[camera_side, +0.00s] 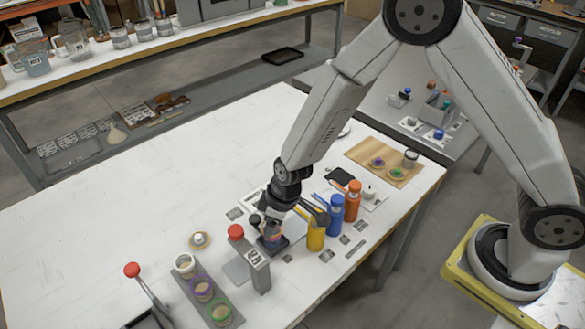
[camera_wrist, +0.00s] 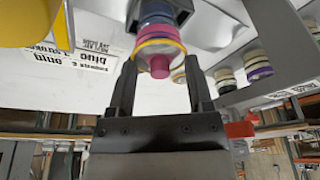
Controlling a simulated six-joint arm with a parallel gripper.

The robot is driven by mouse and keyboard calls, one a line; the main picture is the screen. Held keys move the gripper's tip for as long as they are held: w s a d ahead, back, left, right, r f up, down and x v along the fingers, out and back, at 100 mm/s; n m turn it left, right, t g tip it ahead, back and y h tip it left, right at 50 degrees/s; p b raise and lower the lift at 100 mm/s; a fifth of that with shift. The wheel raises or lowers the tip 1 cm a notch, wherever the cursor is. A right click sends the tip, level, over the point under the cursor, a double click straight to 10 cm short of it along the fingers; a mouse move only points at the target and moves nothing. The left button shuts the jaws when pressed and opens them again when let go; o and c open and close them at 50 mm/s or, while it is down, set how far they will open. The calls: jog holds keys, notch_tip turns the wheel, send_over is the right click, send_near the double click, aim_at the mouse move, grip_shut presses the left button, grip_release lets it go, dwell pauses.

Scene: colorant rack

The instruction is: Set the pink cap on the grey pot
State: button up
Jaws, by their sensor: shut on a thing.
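My gripper (camera_side: 272,228) points down over a dark square base (camera_side: 273,246) near the middle of the bench. In the wrist view, its two fingers (camera_wrist: 160,85) stand on either side of the pink cap (camera_wrist: 159,66), shut on it. The cap shows a round pink knob and a yellow ring. Beyond it, pink and bluish-grey bands lead into a dark holder (camera_wrist: 165,8). The cap appears to touch these bands, but I cannot tell whether it is seated. The fingers largely hide this stack in the side view, and I cannot clearly make out the grey pot.
Yellow (camera_side: 316,238), blue (camera_side: 337,212) and orange (camera_side: 353,200) bottles stand close to the right of my gripper. A rack holds white, purple (camera_side: 201,287) and green pots. The bench's far left is clear.

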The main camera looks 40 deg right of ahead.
jog(key=shift+f, duration=0.45)
dwell(1.6)
jog(key=o, duration=1.2)
jog(key=shift+r, duration=0.15)
jog(key=shift+r, duration=2.35)
jog(key=shift+d, duration=0.1)
